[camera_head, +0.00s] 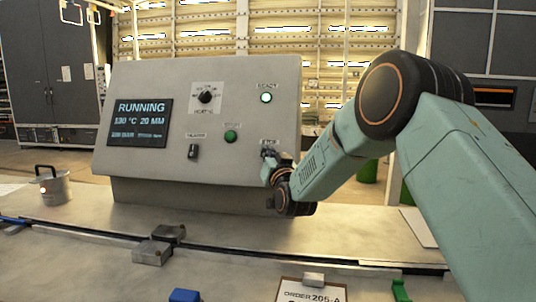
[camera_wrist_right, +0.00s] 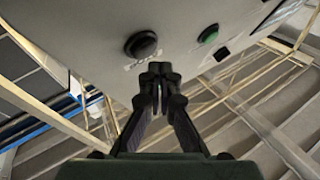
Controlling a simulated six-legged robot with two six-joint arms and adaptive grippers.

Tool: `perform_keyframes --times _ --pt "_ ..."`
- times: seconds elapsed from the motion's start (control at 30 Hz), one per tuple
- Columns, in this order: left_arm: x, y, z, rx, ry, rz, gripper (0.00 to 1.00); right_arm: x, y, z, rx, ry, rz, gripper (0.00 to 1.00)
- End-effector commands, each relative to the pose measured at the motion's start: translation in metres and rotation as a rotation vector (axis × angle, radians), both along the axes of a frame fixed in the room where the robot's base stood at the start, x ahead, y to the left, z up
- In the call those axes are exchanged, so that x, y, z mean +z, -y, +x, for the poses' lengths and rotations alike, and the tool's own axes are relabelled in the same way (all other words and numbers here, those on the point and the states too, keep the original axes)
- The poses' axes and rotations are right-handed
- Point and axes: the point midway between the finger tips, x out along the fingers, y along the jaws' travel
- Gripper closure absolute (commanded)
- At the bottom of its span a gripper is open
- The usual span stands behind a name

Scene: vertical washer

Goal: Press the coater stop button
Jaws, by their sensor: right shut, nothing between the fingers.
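The coater control panel (camera_head: 225,90) is a light grey sloped box with a display (camera_head: 139,123) reading RUNNING. A small label, apparently STOP, sits at its lower right. My right gripper (camera_head: 268,156) is at that spot and hides the button there. In the right wrist view a round dark button (camera_wrist_right: 141,44) with a small label is on the panel, just up and left of my shut, empty right fingertips (camera_wrist_right: 160,70). The tips look close to the panel; I cannot tell whether they touch it. My left gripper is not in view.
A green button (camera_head: 231,136), a lit READY lamp (camera_head: 266,98), a rotary knob (camera_head: 205,97) and a dark switch (camera_head: 193,152) are also on the panel. A metal pot (camera_head: 53,188) stands at left. Metal blocks (camera_head: 152,252) and a clipboard (camera_head: 312,291) lie in front.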

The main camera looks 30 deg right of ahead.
Motion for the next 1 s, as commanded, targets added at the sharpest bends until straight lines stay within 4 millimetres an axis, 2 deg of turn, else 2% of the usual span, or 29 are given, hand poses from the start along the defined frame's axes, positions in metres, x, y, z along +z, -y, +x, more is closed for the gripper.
perform_keyframes --times 1.0 --pt "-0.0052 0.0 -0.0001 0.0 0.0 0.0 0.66 -0.0052 0.0056 0.0083 0.0 0.0 0.0 1.0"
